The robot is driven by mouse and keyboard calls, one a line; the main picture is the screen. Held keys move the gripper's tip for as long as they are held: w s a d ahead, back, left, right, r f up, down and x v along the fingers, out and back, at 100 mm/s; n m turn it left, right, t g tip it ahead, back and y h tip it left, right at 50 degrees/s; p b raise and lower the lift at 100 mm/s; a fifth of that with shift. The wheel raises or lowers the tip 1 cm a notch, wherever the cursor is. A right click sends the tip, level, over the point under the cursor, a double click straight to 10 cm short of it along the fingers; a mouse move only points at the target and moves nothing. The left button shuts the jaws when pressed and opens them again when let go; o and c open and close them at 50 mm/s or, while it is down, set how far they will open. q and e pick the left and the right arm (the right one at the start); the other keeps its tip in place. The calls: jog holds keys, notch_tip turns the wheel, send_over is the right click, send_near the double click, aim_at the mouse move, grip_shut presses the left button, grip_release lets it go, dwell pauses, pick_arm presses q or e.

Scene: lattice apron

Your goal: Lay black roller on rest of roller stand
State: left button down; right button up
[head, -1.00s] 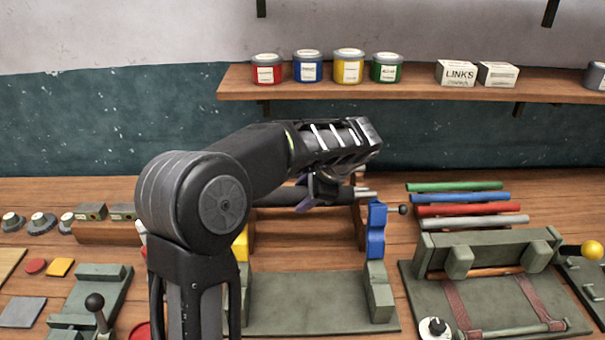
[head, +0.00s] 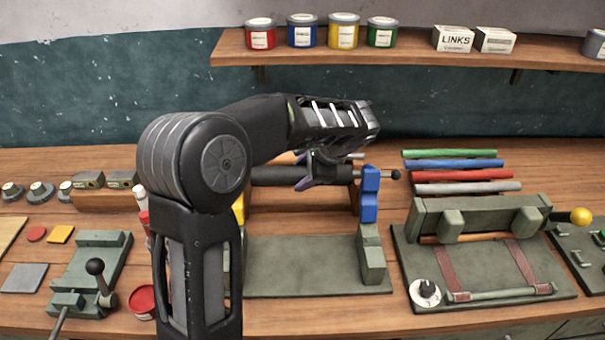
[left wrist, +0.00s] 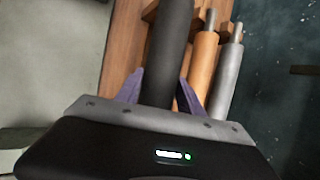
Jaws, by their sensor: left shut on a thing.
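The black roller (head: 275,175) lies level, left to right, in my left gripper (head: 318,178), which is shut around it. Its right end comes close to the blue post in the head view, and its left part is hidden behind my arm. The wooden roller stand (head: 300,205) is behind and below it, partly hidden. In the left wrist view the black roller (left wrist: 170,50) runs between the purple fingers, beside an orange roller (left wrist: 200,70) and a silver roller (left wrist: 226,75). I cannot tell whether the black roller touches the stand. My right gripper is out of view.
A green frame (head: 300,270) with a blue post (head: 369,190) and yellow post (head: 238,210) stands in front of the stand. Several coloured rods (head: 460,175) lie at the right, behind a green clamp fixture (head: 480,215). A lever device (head: 90,270) is at left.

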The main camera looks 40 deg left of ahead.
pick_arm(q)
jog(key=shift+w+a+f, duration=0.4)
jog(key=shift+w+a, duration=0.05)
jog(key=shift+w, duration=0.1)
jog(key=shift+w+a+f, duration=0.35)
jog(key=shift+w+a, duration=0.05)
jog(key=shift+w, duration=0.15)
jog(key=shift+w+a+f+b, duration=0.2)
jog(key=shift+f+b, duration=0.15)
jog(key=shift+f, duration=0.25)
jog(key=shift+w+a+f+b, duration=0.1)
jog(key=shift+w+f+b, duration=0.2)
jog(key=shift+f, duration=0.3)
jog(key=shift+w+a+f+b, duration=0.15)
jog(key=shift+f+b, duration=0.25)
jog(key=shift+f, duration=0.2)
jog(key=c, duration=1)
grip_release()
jog(key=o, duration=0.3)
jog(key=shift+o, duration=0.2)
jog(key=shift+s+f, duration=0.1)
jog(key=b+v, duration=0.1)
jog(key=v, duration=0.6)
jog(key=shift+d, duration=0.15)
jog(key=shift+d+r, duration=0.15)
jog(key=shift+r, duration=0.25)
